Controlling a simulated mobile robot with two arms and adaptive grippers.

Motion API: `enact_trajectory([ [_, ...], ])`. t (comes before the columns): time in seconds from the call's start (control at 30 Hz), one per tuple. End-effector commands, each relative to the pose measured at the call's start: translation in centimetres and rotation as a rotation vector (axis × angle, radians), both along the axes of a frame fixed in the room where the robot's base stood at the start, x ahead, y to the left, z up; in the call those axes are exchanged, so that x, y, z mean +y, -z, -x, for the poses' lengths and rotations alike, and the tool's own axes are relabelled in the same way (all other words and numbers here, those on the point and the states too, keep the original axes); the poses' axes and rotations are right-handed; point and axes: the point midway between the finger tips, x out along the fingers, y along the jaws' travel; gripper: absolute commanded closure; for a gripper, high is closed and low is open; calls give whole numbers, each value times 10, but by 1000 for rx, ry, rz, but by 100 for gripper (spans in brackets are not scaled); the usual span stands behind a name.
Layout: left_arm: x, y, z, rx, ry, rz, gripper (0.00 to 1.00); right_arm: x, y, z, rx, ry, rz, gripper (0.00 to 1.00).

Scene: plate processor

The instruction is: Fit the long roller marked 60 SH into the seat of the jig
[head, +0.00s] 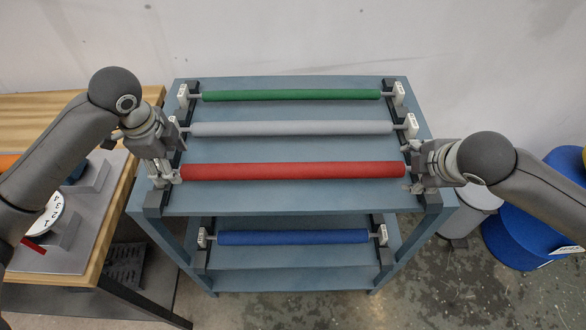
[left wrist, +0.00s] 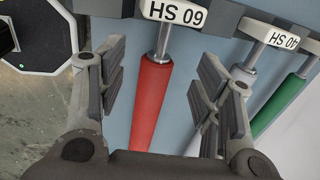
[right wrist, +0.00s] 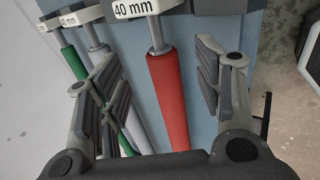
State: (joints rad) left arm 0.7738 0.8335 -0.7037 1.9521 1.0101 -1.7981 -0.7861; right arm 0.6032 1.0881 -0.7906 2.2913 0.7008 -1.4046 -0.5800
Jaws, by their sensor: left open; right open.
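The red roller (head: 290,171) lies across the front of the rack's top shelf, its ends in holders. In the left wrist view, its end tag (left wrist: 174,12) reads 60 SH upside down. In the right wrist view, the tag at its other end (right wrist: 135,8) reads 40 mm. My left gripper (head: 166,176) is open at the roller's left end, with the red roller (left wrist: 151,105) between its fingers. My right gripper (head: 412,176) is open at the right end, with the red roller (right wrist: 167,100) between its fingers. The jig's seat cannot be made out clearly.
Grey (head: 290,129) and green (head: 290,95) rollers lie behind the red one. A blue roller (head: 293,237) lies on the lower shelf. A wooden table (head: 40,105) at left bears a grey plate (head: 112,205) with raised blocks, partly behind my left arm. A blue drum (head: 525,235) stands at right.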

Motion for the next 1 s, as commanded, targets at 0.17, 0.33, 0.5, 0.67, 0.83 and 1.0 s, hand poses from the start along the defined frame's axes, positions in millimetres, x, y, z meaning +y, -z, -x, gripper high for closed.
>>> enact_trajectory([
  [0.17,0,31,-5,3,-1,0,40,1,27,-17,3,1,-1,40],
  [0.33,0,50,-9,2,1,0,40,1,42,-28,1,0,-1,40],
  [0.5,0,57,-11,0,0,-1,40,1,48,-32,0,0,0,40],
  [0.67,0,57,-11,0,1,-1,40,1,48,-32,-1,-1,1,40],
  [0.83,0,57,-11,0,1,-1,49,1,48,-32,0,-1,1,49],
  [1.0,0,57,-11,-1,1,-1,71,1,48,-32,0,0,0,71],
])
